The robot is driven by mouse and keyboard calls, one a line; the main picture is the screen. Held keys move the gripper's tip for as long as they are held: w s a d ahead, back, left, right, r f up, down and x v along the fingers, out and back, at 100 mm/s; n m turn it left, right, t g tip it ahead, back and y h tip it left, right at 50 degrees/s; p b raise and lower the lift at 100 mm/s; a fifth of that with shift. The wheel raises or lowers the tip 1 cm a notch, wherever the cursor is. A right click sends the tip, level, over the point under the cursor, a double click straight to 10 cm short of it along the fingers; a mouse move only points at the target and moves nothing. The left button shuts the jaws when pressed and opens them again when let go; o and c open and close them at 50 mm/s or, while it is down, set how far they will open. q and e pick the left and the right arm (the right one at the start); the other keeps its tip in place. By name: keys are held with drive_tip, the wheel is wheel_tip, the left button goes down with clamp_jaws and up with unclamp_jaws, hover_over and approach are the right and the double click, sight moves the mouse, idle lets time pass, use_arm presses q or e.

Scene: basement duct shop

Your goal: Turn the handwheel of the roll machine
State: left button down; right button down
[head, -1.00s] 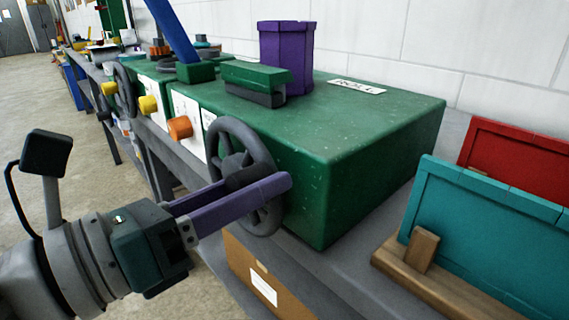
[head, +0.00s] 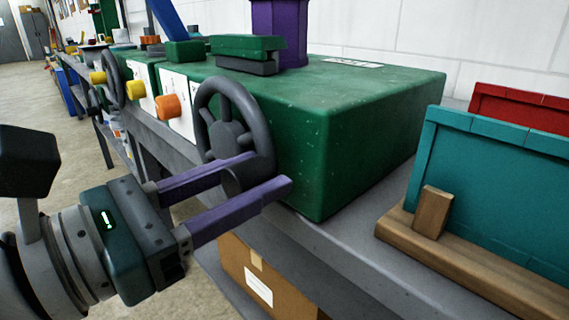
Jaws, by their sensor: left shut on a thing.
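The roll machine (head: 345,115) is a green box on a grey bench, with a label on top. Its dark grey handwheel (head: 229,136) stands upright on the left-hand face, beside orange and yellow knobs. My left gripper (head: 268,172) comes from the lower left, its two purple fingers on either side of the wheel's lower rim. It is shut on that rim, and a finger hides part of the wheel's lower edge. My right gripper is not in view.
A teal panel (head: 490,180) and a red panel (head: 525,108) stand in a wooden rack at the right. A cardboard box (head: 245,270) is under the bench. Another handwheel (head: 113,78) is farther left. The floor at left is clear.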

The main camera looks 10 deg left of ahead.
use_arm(q)
drive_tip(key=shift+f, duration=0.1)
drive_tip(key=c, duration=0.7)
unclamp_jaws()
drive_tip(key=shift+c, duration=0.2)
drive_tip(key=shift+s+a, duration=0.1)
drive_tip(key=b+v, duration=0.4)
drive_tip(key=v, duration=0.5)
drive_tip(key=shift+s+a, duration=0.2)
drive_tip(key=shift+s, duration=0.1)
